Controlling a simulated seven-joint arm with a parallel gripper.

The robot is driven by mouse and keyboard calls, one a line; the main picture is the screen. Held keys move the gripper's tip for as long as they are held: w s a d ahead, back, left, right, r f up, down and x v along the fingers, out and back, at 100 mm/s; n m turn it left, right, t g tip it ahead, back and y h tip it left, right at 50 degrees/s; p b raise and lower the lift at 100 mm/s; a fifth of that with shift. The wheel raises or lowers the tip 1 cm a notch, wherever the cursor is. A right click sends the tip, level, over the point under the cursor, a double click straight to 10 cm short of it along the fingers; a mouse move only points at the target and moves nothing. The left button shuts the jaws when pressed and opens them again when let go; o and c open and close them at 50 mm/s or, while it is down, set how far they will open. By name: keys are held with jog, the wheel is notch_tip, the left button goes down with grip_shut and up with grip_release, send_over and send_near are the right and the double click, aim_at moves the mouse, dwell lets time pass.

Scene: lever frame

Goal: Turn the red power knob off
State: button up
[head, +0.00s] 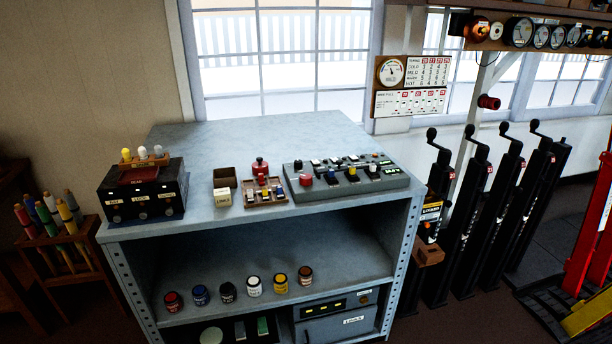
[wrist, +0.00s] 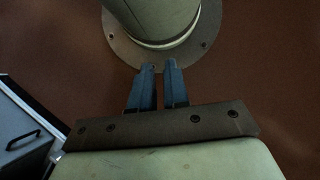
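A grey control console (head: 345,178) sits on the right part of the grey shelf top in the head view. A round red knob (head: 306,180) stands on its front left; its label and pointer are too small to read. Another red, knob-like piece (head: 260,166) stands just left of the console. My gripper (wrist: 158,70) shows only in the wrist view, with its two blue-grey fingers a little apart and nothing between them. It is over the brown floor beside my own base, away from the console.
The shelf top also holds a black box (head: 143,192), a small cream block (head: 222,197) and a wooden tray (head: 266,201) of small parts. Small paint jars (head: 228,291) line the shelf below. Tall black levers (head: 480,205) stand to the right. The back of the top is clear.

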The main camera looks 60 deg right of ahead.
jog(key=o, duration=0.9)
jog(key=w+d+r+t+y, duration=0.1)
jog(key=w+r, duration=0.1)
jog(key=w, duration=0.4)
jog(key=w+d+r+t+y, duration=0.1)
jog(key=w+r, duration=0.2)
jog(key=w, duration=0.3)
jog(key=shift+w+d+r+m, duration=0.2)
jog(key=shift+w+r+m, duration=0.1)
jog(key=shift+r+m, duration=0.1)
jog(key=shift+o, duration=0.6)
jog(key=w+d+r+t+y, duration=0.1)
jog(key=w+d+r, duration=0.3)
jog(key=w+r, duration=0.3)
jog(key=w, duration=0.2)
jog(key=shift+w+d+r+t+y, duration=0.3)
jog(key=shift+d+r+t, duration=0.05)
jog(key=shift+r+t, duration=0.05)
jog(key=w+d+r+t+y, duration=0.1)
jog(key=w+d+r, duration=0.3)
jog(key=r, duration=0.2)
jog(key=w+d+r+t, duration=0.2)
jog(key=w+d+r, duration=0.2)
jog(key=r, duration=0.3)
notch_tip(320, 180, up, 46)
jog(key=h, duration=0.5)
send_over(305, 176)
notch_tip(305, 176, down, 13)
jog(key=shift+f, duration=0.15)
